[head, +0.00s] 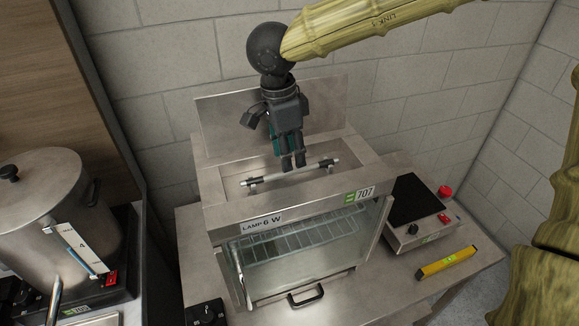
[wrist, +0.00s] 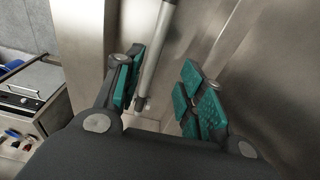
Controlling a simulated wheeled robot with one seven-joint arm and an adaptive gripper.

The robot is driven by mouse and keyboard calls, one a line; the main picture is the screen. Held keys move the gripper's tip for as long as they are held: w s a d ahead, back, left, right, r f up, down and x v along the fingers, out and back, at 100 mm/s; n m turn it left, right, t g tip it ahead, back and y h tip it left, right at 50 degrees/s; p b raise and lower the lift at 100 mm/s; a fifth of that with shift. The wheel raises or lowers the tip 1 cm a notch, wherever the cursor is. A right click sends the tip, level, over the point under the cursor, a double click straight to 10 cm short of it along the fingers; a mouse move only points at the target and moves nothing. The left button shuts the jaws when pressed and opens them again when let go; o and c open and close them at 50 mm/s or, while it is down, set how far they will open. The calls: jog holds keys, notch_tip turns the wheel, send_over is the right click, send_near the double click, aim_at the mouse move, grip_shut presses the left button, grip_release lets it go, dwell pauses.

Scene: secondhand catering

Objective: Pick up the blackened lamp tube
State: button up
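The lamp tube (head: 313,168) is pale with dark ends and lies across the recess in the top of the metal cabinet marked "LAMP 6 W" (head: 230,218). My gripper (head: 293,162) points down over the middle of the tube and hides part of it. In the wrist view the tube (wrist: 157,48) runs between the two teal finger pads of my gripper (wrist: 160,95), nearer the left one. A gap shows on the right side, so the fingers are open. I cannot tell whether the left pad touches the tube.
The recess walls and raised back panel (head: 225,125) stand close around my gripper. A hotplate (head: 415,212) with a red button and a yellow level (head: 447,263) are at the right. A large steel pot (head: 45,215) stands at the left.

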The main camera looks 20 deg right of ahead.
aim_at(291, 172)
jog(key=shift+s+f+p, duration=0.45)
jog(key=shift+s+f, duration=0.45)
jog(key=shift+f, duration=0.1)
jog(key=shift+w+f, duration=0.1)
jog(key=shift+f, duration=0.2)
jog(key=shift+w+f, duration=0.3)
jog(key=shift+w, duration=0.15)
jog(key=shift+s+r, duration=0.15)
jog(key=shift+s, duration=0.15)
jog(key=c, duration=0.7)
grip_shut()
